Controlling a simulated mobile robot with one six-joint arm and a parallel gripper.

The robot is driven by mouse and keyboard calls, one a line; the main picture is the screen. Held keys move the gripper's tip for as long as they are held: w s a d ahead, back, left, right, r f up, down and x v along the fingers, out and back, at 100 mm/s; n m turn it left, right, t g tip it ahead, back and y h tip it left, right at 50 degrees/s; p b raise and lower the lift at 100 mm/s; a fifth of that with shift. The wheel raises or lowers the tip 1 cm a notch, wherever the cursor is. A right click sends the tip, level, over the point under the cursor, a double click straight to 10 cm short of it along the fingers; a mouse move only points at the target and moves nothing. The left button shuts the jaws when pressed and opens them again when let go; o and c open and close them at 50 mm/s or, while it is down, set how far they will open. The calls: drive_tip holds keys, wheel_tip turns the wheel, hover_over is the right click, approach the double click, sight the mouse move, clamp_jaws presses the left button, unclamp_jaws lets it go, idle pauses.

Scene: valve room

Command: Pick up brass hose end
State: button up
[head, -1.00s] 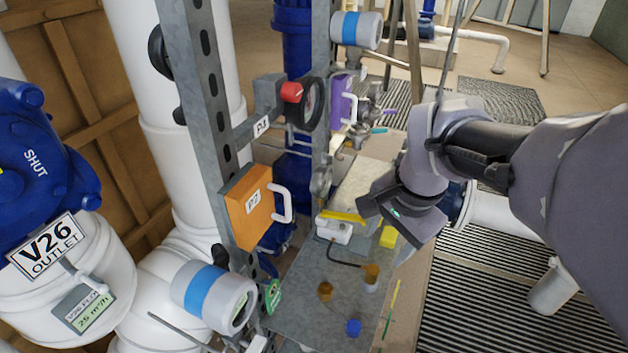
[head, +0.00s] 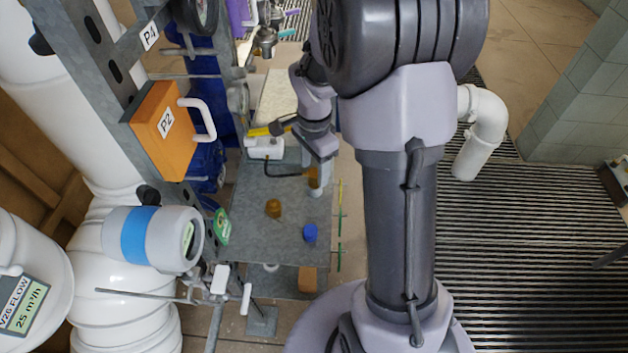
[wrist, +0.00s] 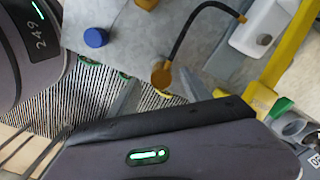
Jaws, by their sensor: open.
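The brass hose end (head: 314,176) is a round brass-coloured piece at the tip of a black hose, near the right edge of a grey metal bench (head: 255,230). In the wrist view the hose end (wrist: 161,74) shows as a brass disc, with the hose curving up from it towards a white box (wrist: 265,27). My gripper (head: 320,148) is just above and behind the hose end in the head view, pointing down. It is open with nothing in it. My arm hides part of the bench's surroundings.
A second brass-coloured piece (head: 273,208) and a blue cap (head: 310,233) stand nearby on the bench.

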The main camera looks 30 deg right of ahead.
sight(314, 173)
wheel_tip(314, 173, down, 4)
drive_tip(key=shift+w+r+b, duration=0.1)
drive_tip(key=shift+r+b, duration=0.15)
drive_tip(key=shift+b, duration=0.3)
drive_tip(key=shift+r, duration=0.15)
clamp_jaws()
drive_tip(key=shift+r+p, duration=1.15)
drive_tip(key=shift+r, duration=0.6)
drive_tip(key=s+a+r+p, duration=0.1)
drive_tip(key=s+p, duration=0.1)
drive_tip(key=s, duration=1.4)
drive_tip(key=shift+r, duration=0.25)
